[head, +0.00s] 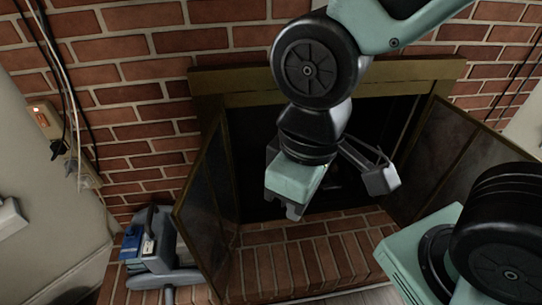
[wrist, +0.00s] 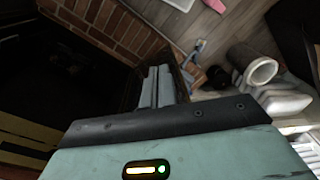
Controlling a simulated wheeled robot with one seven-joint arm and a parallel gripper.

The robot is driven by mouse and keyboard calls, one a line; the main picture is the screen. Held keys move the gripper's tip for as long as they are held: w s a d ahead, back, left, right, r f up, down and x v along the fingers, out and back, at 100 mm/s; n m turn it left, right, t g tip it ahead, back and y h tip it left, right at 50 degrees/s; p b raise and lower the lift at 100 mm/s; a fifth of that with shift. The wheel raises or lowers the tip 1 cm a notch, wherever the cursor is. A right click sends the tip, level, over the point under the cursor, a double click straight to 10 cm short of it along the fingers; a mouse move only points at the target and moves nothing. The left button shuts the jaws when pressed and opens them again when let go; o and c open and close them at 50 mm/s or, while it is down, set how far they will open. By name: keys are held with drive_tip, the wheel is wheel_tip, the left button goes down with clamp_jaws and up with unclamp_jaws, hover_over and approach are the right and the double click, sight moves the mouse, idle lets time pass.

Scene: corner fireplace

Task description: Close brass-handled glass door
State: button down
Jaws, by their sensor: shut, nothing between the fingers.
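The fireplace has two dark glass doors in brass-coloured frames, both swung open. The left glass door (head: 205,205) stands out over the hearth at left, and the right glass door (head: 465,160) is folded back at right. I cannot make out a handle on either. My gripper (head: 293,211) points down in front of the dark firebox opening, between the doors and to the right of the left one. Its fingers are together and empty in the wrist view (wrist: 157,88). A dark edge lies close beside the fingertips there; I cannot tell whether they touch it.
The brass surround (head: 235,85) frames the opening in a brick wall (head: 150,70). The brick hearth (head: 310,265) lies below. A grey-blue vacuum-like machine (head: 155,250) stands left of the left door. Cables hang by a wall outlet (head: 45,120) at far left.

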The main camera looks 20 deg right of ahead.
drive_tip(key=w+a+f+n+h+b, duration=0.1)
drive_tip(key=w+a+f+n+b, duration=0.1)
drive_tip(key=w+a+f, duration=0.5)
drive_tip(key=w+a+f+n+g+h+b, duration=0.1)
drive_tip(key=w+a, duration=0.5)
drive_tip(key=a, duration=0.4)
drive_tip(key=w+a+f+n+h+b, duration=0.1)
drive_tip(key=w+a+f+n+b, duration=0.1)
drive_tip(key=w+a+f, duration=0.5)
drive_tip(key=s+d+f+p, duration=0.1)
drive_tip(key=s+d+f, duration=0.2)
drive_tip(key=f, duration=0.3)
drive_tip(key=shift+s+d+f, duration=0.25)
drive_tip(key=shift+s+d, duration=0.1)
drive_tip(key=shift+s, duration=0.05)
